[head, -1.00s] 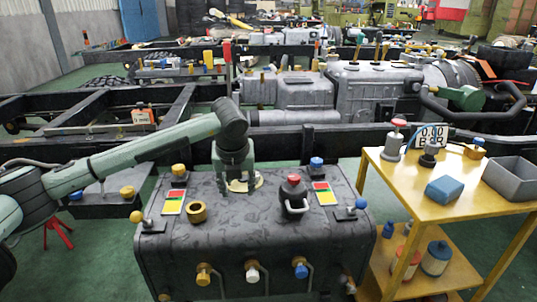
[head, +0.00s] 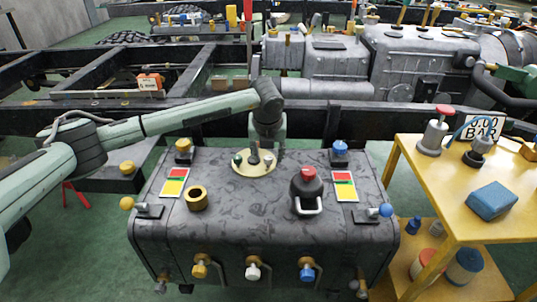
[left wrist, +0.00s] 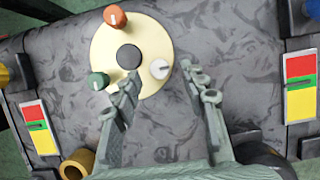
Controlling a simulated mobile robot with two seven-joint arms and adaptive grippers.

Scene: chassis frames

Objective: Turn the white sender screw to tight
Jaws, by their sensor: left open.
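The cream sender disc (head: 242,169) lies on top of the dark mottled tank (head: 240,215). In the left wrist view the disc (left wrist: 108,70) carries an orange knob (left wrist: 115,16), a green knob (left wrist: 98,81), a black centre (left wrist: 129,57) and the white sender screw (left wrist: 159,69), which has a dark pointer mark. My left gripper (left wrist: 160,72) is open, its fingertips on either side of the white screw; whether they touch it I cannot tell. In the head view the left gripper (head: 266,150) hangs over the disc's right side. My right gripper is out of view.
A black red-topped cap with a handle (head: 307,188) stands right of the disc. A gold cup (head: 196,198) and colour cards (head: 174,182) are also on the tank. Valves line its front. A yellow table (head: 435,180) stands at right, with a blue block (head: 491,200).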

